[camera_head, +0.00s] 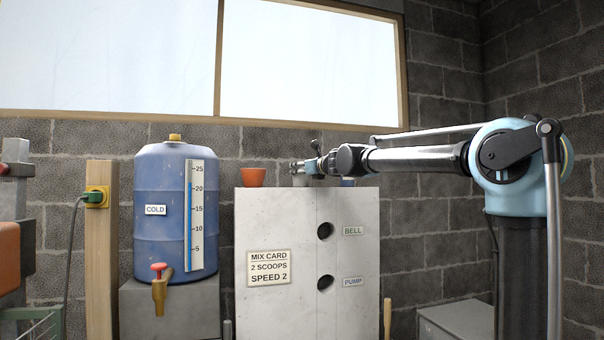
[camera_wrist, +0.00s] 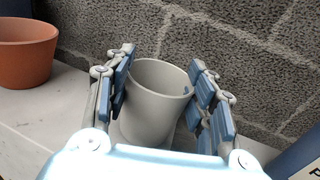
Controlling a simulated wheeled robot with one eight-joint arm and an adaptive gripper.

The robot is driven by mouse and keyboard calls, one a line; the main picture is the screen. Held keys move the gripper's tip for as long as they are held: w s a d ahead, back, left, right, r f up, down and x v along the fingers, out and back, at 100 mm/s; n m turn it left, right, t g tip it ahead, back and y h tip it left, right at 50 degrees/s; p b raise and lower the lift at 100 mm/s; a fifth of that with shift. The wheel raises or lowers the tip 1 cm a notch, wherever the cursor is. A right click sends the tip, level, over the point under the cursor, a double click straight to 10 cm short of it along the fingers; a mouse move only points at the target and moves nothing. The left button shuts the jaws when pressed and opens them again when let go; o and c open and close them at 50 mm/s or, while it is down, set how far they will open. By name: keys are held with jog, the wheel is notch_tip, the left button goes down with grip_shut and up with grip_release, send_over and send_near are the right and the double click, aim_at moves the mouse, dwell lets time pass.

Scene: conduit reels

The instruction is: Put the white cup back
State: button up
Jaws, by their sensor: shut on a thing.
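The white cup (camera_wrist: 157,95) is upright between the two fingers of my gripper (camera_wrist: 160,92) in the wrist view, with its open rim showing. My gripper is shut on it, with one padded finger on each side. In the head view my gripper (camera_head: 297,166) is over the top of the pale cabinet (camera_head: 290,215), and the cup there is small and mostly hidden. The cup is at or just above the cabinet top; I cannot tell whether it touches.
An orange terracotta pot (camera_head: 252,177) stands left of the cup; it also shows in the wrist view (camera_wrist: 25,52). A blue item (camera_head: 348,182) is to the right on the cabinet top. A block wall (camera_wrist: 250,50) is close behind. A blue barrel (camera_head: 165,205) stands left.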

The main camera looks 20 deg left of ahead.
jog(key=o, duration=1.1)
jog(key=shift+s, duration=0.1)
jog(key=v, duration=1.2)
jog(key=shift+d, duration=0.1)
